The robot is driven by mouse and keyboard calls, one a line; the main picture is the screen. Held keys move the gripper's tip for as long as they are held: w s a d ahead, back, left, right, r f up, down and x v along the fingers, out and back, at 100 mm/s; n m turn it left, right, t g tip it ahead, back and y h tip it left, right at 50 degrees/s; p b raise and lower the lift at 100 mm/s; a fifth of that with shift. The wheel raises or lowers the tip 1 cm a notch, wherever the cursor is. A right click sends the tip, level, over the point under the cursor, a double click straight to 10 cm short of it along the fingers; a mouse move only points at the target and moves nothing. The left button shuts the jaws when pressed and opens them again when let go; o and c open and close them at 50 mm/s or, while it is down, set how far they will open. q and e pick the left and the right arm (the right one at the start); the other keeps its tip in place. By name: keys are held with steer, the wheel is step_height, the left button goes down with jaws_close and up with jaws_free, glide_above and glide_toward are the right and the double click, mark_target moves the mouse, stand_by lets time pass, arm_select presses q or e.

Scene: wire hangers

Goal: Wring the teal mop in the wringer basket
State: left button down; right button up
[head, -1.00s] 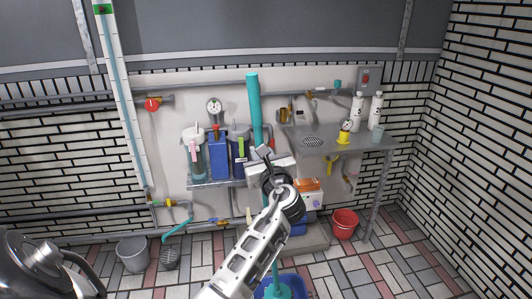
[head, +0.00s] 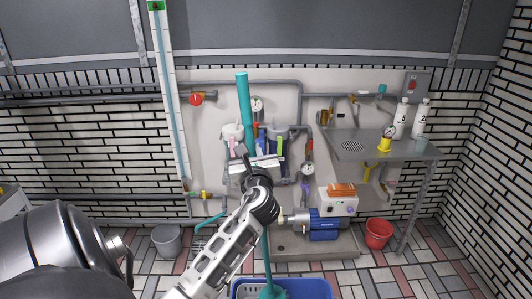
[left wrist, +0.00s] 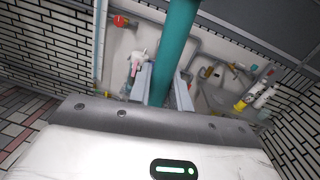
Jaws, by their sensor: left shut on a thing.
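The teal mop's long handle (head: 243,105) stands nearly upright, its top leaning slightly left. It also shows in the left wrist view (left wrist: 176,45), between the fingers. My left gripper (head: 248,164) is shut on the handle around mid-length. Its fingers (left wrist: 163,85) press the handle from both sides. The teal mop head (head: 270,291) is at the bottom edge of the head view, inside a blue bucket (head: 322,284). The bucket's lower part is cut off. My right gripper is not in view.
A grey bucket (head: 166,241) and a red bucket (head: 378,233) stand on the tiled floor. A blue pump (head: 323,226) sits on a low plinth behind the mop. A metal shelf (head: 340,147) with bottles is at the right. Pipes and gauges line the wall.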

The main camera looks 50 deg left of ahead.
arm_select(q)
steer(key=s+a, duration=0.4)
steer(key=shift+s+a+r, duration=0.25)
steer(key=shift+s+a, duration=0.1)
steer(key=shift+a, duration=0.05)
steer(key=shift+f, duration=0.1)
step_height(320, 180, down, 13)
steer(key=b, duration=0.9)
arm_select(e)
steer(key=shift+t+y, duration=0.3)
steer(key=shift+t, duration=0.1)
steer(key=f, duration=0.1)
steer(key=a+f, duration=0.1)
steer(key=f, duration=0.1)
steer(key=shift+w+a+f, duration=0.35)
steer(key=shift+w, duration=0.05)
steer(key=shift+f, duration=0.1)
